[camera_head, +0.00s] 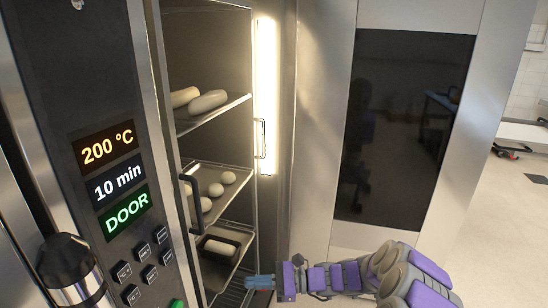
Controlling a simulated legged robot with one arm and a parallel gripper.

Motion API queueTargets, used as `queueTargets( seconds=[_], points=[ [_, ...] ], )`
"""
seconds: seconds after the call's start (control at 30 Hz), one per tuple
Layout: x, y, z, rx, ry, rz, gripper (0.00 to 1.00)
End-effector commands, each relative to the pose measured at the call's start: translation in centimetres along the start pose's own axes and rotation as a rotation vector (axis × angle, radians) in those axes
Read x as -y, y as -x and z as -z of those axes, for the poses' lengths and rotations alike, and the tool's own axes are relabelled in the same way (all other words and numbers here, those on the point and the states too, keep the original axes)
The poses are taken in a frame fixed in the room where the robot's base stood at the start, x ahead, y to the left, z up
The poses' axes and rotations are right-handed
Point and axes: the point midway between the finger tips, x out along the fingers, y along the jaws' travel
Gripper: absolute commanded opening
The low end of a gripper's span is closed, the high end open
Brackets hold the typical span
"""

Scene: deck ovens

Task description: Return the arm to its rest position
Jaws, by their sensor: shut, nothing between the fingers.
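My arm (345,277), with purple and grey links, reaches in from the lower right toward the left. My gripper (258,283) is at its left end, low in front of the lit oven opening, near the lower racks. Its fingers are small and dark here; they look shut, and I see nothing held. In this picture the gripper lies just right of the lowest rack (238,283); I cannot tell whether it touches anything.
The oven holds trays: long dough pieces (208,101) on top, round ones (228,177) in the middle, a loaf tin (220,247) below. The control panel (128,170) at left reads 200 °C, 10 min, DOOR. A dark-windowed steel door (405,125) stands right. Floor (500,220) is open far right.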

Motion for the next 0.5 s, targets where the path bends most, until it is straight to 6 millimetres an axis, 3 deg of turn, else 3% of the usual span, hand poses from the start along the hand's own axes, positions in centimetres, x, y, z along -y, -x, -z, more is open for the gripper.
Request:
queueTargets(
  seconds=[0.03,0.2,0.5],
  points=[
    [-0.9,-0.6,-2.2,-0.004,0.048,-0.050,0.00],
    [-5.2,-2.1,-7.3,-0.042,0.190,-0.224,0.00],
    [-13.5,-2.1,-12.9,-0.173,0.443,-0.518,0.00]
  ],
)
